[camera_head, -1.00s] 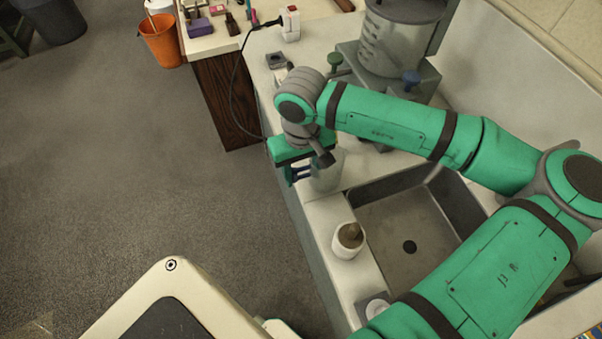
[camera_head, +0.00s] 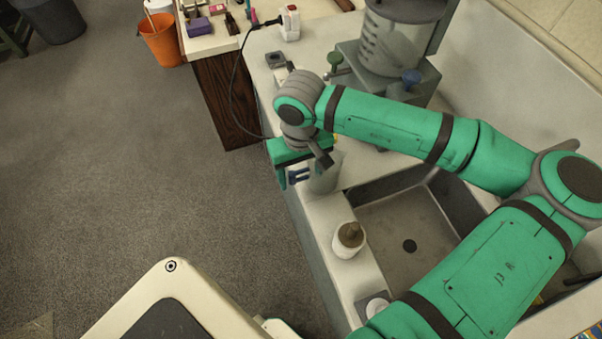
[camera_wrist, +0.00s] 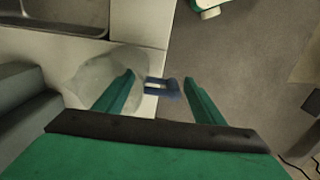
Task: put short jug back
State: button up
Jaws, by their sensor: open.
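A pale, see-through jug (camera_head: 326,178) stands on the counter at the left edge, just before the sink. Its blue handle (camera_head: 299,176) points left over the counter's edge. In the wrist view the jug (camera_wrist: 92,78) is at left, partly behind one finger, and its blue handle (camera_wrist: 161,88) lies between my two fingers. My gripper (camera_wrist: 160,76) is open, with a gap on both sides of the handle. In the head view my gripper (camera_head: 290,176) is right at the handle, and my wrist hides part of the jug.
A white bottle with a brown top (camera_head: 348,240) stands on the counter's near strip, beside the sink (camera_head: 400,225). A black cable (camera_head: 235,90) hangs off the counter's edge.

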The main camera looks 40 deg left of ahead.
notch_tip(320, 180, up, 12)
dwell(0.4)
jog(key=shift+f, duration=0.15)
dwell(0.4)
